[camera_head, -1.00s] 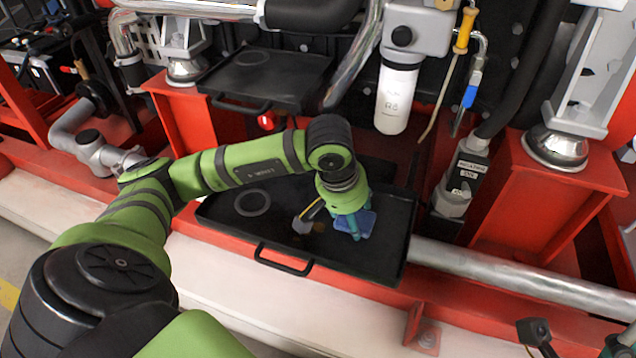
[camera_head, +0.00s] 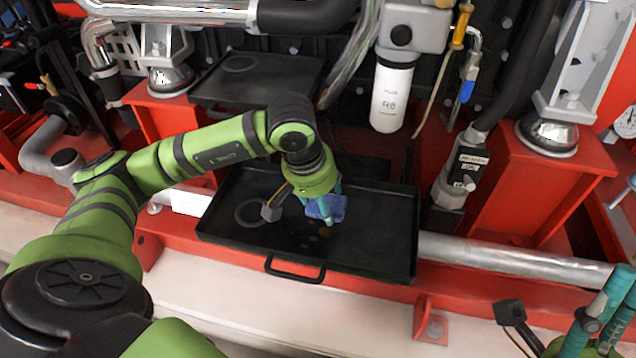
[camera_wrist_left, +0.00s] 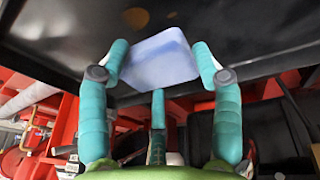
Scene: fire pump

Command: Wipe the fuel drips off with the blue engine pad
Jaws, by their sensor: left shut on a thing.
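My left gripper (camera_head: 322,204) is shut on the blue engine pad (camera_head: 336,208), over the middle of the lower black tray (camera_head: 375,255). In the left wrist view the pale blue pad (camera_wrist_left: 158,60) sits between the teal fingers (camera_wrist_left: 160,85). I cannot tell whether it touches the tray. Small brown fuel drips (camera_head: 325,232) lie on the tray just in front of the pad. The wrist view shows a brown drip (camera_wrist_left: 135,17) beyond the pad. My right gripper (camera_head: 602,308) is partly visible at the lower right; its finger opening is unclear.
A black handle (camera_head: 295,273) sticks out at the tray's front. A ring mark (camera_head: 251,211) lies on its left part. A white filter (camera_head: 392,95) hangs behind it. A second black tray (camera_head: 258,80) is behind. A silver pipe (camera_head: 510,260) runs right.

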